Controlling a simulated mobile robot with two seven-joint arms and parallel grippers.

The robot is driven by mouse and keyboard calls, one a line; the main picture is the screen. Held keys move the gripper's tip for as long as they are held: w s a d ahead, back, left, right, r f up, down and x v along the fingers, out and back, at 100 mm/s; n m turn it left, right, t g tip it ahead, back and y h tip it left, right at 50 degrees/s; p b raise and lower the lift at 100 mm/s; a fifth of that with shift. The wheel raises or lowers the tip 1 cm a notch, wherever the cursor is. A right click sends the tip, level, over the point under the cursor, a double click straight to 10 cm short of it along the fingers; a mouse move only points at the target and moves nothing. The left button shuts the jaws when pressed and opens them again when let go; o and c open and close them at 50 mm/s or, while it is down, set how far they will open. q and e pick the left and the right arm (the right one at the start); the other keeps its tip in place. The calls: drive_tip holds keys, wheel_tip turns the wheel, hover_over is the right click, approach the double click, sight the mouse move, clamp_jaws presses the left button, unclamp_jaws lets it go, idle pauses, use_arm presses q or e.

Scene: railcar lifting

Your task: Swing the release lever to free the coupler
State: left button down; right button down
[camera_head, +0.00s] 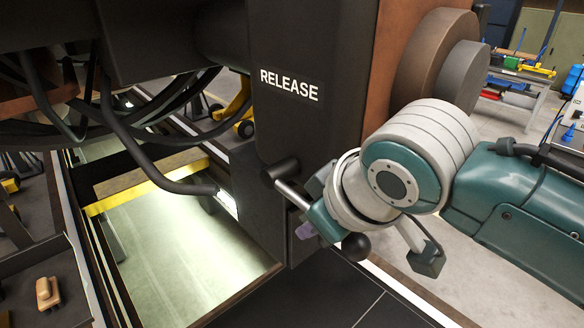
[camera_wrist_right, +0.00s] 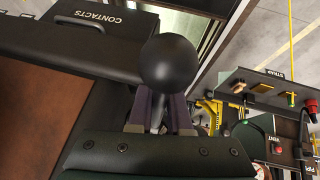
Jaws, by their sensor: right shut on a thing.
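The release lever is a metal rod (camera_head: 292,194) running from a dark pivot (camera_head: 281,171) on the black housing, below the white RELEASE lettering (camera_head: 289,85). It slopes down to the right to a black ball knob (camera_head: 355,246). My right gripper (camera_head: 308,228) is shut on the lever's rod, close to the knob; its wrist hides part of the rod. In the right wrist view the knob (camera_wrist_right: 169,62) stands just past the purple fingers, with the rod between them. My left gripper is not in view.
The black housing (camera_head: 270,130) stands directly beside my right gripper. Dark hoses (camera_head: 150,165) hang at the left over an open pit with a yellow-edged beam (camera_head: 150,185). In the right wrist view, a box marked CONTACTS (camera_wrist_right: 90,38) and a panel with knobs (camera_wrist_right: 265,90) flank the gripper.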

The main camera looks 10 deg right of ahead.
drive_tip(key=c, duration=0.8)
unclamp_jaws()
drive_tip(key=shift+c, duration=0.2)
drive_tip(key=shift+r, duration=0.1)
drive_tip(key=b+v, duration=0.2)
drive_tip(key=v, duration=0.8)
